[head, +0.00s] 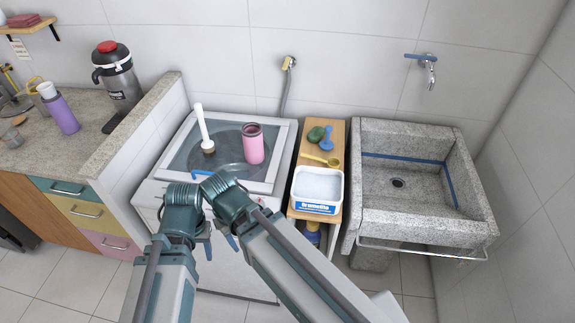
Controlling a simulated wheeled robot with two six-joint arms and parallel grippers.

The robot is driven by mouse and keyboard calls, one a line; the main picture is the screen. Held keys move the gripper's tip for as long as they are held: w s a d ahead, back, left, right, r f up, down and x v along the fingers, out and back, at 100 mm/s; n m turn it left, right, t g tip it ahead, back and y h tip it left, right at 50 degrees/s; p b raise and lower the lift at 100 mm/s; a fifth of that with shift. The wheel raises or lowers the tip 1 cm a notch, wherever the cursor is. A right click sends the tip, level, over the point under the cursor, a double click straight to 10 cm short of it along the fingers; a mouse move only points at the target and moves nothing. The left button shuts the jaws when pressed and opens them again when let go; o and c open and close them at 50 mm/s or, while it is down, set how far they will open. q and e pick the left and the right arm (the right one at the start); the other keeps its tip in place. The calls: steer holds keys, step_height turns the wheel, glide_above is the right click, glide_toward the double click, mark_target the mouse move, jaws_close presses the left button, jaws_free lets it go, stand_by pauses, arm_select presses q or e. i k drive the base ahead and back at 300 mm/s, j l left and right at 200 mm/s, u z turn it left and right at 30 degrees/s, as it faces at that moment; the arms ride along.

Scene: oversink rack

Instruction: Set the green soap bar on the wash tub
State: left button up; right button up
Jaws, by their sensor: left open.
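The green soap bar (316,134) is a small dark green lump at the back of a narrow wooden shelf, left of the wash tub. The wash tub (372,141) is a grey speckled stone basin at the right, with a drain in its floor and bare rims. My left gripper (219,246) is low in front of the white washing machine, open, away from the soap and partly hidden by my arm links. My right arm crosses from the lower right; I cannot make out its gripper.
On the shelf (301,225), a blue brush (326,139), a yellow scoop (321,159) and a white box (317,189) stand close to the soap. A pink cup (252,145) and a white-handled tool (203,130) stand on the washing machine (277,165). A tap (428,66) is above the tub.

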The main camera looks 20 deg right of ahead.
mark_target(437, 132)
steer(key=j+z, duration=0.1)
steer(key=z, duration=0.3)
steer(key=j+z, duration=0.1)
steer(key=z, duration=0.75)
steer(key=k+j, duration=0.05)
